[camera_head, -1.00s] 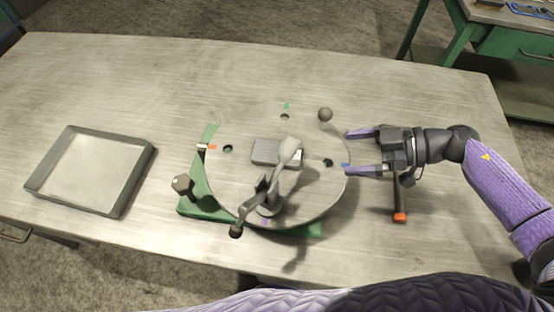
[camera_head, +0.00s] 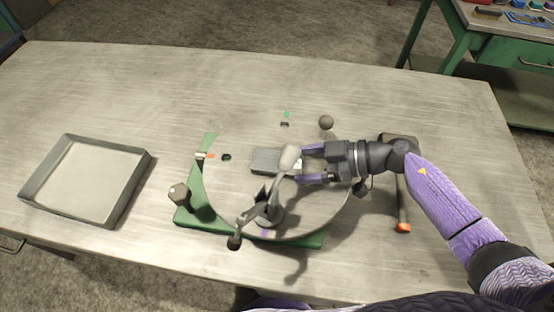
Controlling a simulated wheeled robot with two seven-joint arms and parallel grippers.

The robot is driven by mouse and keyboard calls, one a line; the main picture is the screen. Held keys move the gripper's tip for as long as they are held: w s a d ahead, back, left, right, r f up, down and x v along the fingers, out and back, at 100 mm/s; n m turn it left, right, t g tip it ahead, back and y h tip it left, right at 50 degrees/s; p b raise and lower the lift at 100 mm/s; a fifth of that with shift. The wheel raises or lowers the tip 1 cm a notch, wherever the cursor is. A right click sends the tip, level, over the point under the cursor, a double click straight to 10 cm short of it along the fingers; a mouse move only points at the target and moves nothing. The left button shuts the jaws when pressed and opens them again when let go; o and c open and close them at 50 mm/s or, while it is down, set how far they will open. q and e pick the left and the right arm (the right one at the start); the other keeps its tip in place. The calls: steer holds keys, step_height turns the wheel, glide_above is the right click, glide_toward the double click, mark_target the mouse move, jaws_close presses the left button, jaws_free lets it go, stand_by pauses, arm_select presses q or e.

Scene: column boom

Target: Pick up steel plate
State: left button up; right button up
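The steel plate (camera_head: 266,161) is a small grey block lying on the round disc (camera_head: 225,185) of the column boom fixture. The boom's post and arm (camera_head: 267,205) stand in front of it, and the boom's grey head (camera_head: 289,158) hides part of the plate's right end. My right gripper (camera_head: 305,164) reaches in from the right over the disc. Its two purple fingers are apart, with the tips beside the plate's right end. I cannot tell whether they overlap the plate. My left gripper is not in view.
An empty grey tray (camera_head: 146,178) sits at the left of the table. A green base (camera_head: 195,216) lies under the disc. Dark knobs (camera_head: 326,122) stand around it. An orange-tipped bar (camera_head: 403,227) is right of the disc. The back of the table (camera_head: 150,85) is clear.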

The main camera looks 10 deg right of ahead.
jaws_close()
steer(key=shift+r, duration=0.15)
